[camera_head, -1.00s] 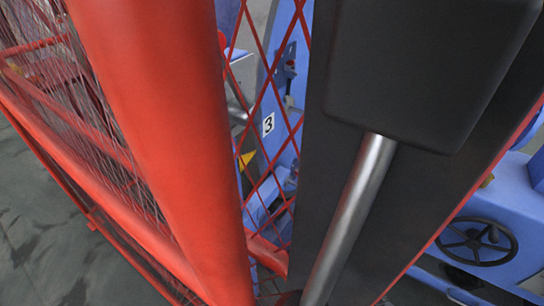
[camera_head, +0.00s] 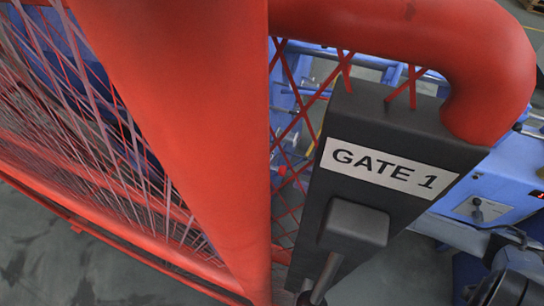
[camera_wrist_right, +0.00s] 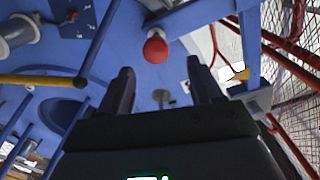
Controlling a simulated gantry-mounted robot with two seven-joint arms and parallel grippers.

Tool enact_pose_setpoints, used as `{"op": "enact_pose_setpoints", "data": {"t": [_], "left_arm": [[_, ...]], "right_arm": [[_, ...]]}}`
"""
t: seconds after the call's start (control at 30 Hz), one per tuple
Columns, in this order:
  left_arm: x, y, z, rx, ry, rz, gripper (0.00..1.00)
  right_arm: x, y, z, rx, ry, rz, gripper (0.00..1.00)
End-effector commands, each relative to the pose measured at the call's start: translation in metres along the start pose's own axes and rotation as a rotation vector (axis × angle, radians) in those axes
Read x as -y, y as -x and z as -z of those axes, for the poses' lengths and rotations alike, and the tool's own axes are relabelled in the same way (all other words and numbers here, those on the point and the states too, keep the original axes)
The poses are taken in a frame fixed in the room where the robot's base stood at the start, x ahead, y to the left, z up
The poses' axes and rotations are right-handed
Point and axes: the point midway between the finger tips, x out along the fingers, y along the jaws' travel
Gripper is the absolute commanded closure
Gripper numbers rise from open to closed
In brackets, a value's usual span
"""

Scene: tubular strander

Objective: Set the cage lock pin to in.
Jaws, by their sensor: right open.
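In the right wrist view, my right gripper (camera_wrist_right: 160,72) is open, with nothing between its two dark fingers. A red ball knob (camera_wrist_right: 155,48) on a short stem stands beyond the fingertips, in line with the gap between them. It may be the cage lock pin, but I cannot tell for sure. A blue machine panel (camera_wrist_right: 125,30) is behind the knob. The gripper appears apart from the knob. In the head view, the gate hides much of the blue machine, and I cannot make out the pin there. My left gripper is not in view.
A red gate frame (camera_head: 180,130) with mesh fills the left of the head view. A black plate carries the GATE 1 label (camera_head: 388,168) and a handle (camera_head: 355,225). A yellow bar (camera_wrist_right: 40,80) is at left in the wrist view. Bare floor (camera_head: 50,245) lies at lower left.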

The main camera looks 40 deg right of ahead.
Motion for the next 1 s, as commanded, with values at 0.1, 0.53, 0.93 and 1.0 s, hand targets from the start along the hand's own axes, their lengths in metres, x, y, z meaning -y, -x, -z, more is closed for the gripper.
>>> {"op": "enact_pose_setpoints", "data": {"t": [0.1, 0.53, 0.93, 1.0], "left_arm": [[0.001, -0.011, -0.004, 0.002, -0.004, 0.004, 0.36], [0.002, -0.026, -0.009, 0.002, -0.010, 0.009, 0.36], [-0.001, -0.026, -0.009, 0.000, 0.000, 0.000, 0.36], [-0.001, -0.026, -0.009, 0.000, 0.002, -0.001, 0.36]], "right_arm": [[-0.001, -0.020, -0.003, -0.004, 0.002, 0.001, 0.35], [-0.001, -0.073, -0.004, 0.000, 0.000, -0.001, 0.35], [-0.001, -0.081, -0.004, 0.001, 0.001, -0.001, 0.35], [-0.001, -0.081, -0.004, 0.001, 0.001, -0.001, 0.35]]}}
